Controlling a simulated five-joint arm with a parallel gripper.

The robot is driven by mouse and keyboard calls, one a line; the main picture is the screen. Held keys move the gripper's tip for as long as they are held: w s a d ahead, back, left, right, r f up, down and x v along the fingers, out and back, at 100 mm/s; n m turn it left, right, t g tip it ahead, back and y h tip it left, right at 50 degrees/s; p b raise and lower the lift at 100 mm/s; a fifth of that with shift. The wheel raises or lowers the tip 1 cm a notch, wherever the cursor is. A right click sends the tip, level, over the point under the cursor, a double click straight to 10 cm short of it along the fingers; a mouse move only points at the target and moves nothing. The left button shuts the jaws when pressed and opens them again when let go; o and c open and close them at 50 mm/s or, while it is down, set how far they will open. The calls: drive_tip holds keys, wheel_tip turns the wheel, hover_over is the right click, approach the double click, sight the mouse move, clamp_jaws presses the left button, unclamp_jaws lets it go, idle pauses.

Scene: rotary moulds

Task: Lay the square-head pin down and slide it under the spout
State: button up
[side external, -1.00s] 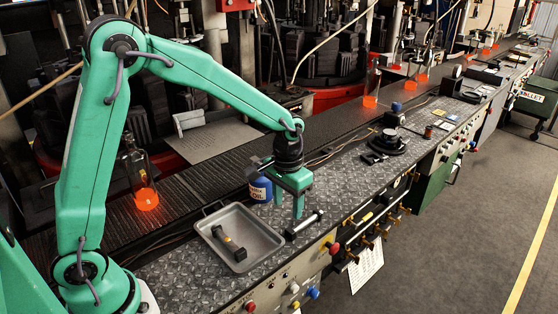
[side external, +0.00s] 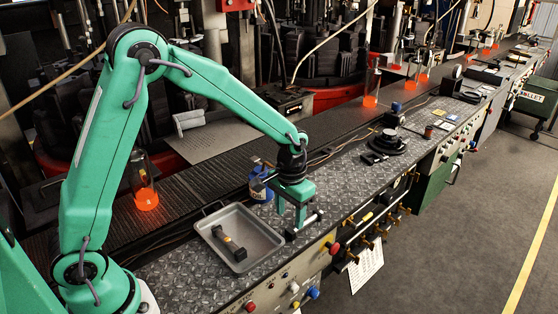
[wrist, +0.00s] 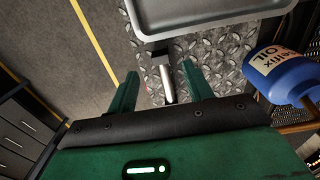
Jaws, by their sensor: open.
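A silver pin with a dark, blocky head (side external: 315,217) lies on the diamond-plate bench to the right of the grey tray. I take it for the square-head pin. My gripper (side external: 290,222) is low over it, with its green fingers apart. In the wrist view the pin's shaft (wrist: 167,85) lies between the open fingers (wrist: 160,75), with bare plate showing on both sides. The near finger hides part of the pin in the side view. I cannot make out which part is the spout.
The grey tray (side external: 270,246), holding a dark tool with a yellow band (side external: 230,243), is close on the left. A blue oil bottle (side external: 260,187) stands behind my gripper. A round black fixture (side external: 391,142) is farther along the bench, with clear plate between.

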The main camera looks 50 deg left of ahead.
sight(288, 230)
drive_tip(key=shift+f, duration=2.9)
clamp_jaws()
drive_tip(key=shift+a, duration=0.15)
drive_tip(key=shift+s+a, duration=0.2)
drive_tip(key=shift+a, duration=3.35)
unclamp_jaws()
